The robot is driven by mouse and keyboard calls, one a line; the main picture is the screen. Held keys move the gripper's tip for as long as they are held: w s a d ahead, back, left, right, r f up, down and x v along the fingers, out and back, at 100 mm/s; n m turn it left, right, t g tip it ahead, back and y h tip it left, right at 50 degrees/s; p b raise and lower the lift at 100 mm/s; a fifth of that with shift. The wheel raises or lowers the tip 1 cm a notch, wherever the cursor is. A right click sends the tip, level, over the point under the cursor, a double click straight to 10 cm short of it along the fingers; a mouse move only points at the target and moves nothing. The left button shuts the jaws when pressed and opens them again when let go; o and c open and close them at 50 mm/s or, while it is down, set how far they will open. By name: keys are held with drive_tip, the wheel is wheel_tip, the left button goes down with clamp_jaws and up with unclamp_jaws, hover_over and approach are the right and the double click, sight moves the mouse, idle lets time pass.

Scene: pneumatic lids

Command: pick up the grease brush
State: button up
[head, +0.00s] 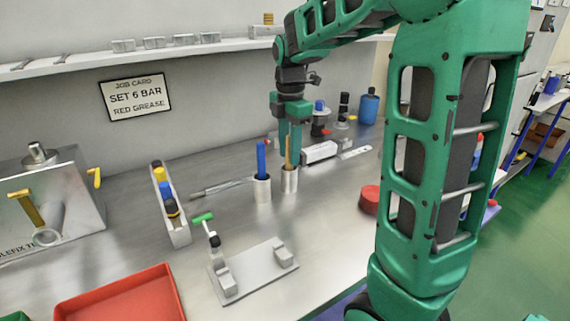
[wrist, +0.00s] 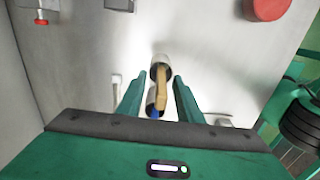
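A thin wooden handle (head: 288,152), which looks like the grease brush, stands upright in the right-hand metal cup (head: 289,182). Its lower end is hidden in the cup. My gripper (head: 289,147) points down over this cup, with its fingers on either side of the handle. In the wrist view the fingers of my gripper (wrist: 159,88) are apart, with the wooden handle (wrist: 162,85) between them and a gap visible on each side. The metal cup (wrist: 161,62) shows just beyond the fingertips.
A second metal cup (head: 263,190) with a blue-handled item (head: 261,158) stands close on the left. A white box (head: 319,152) and bottles are behind. A red round item (head: 370,199) lies right.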

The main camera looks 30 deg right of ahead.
clamp_jaws()
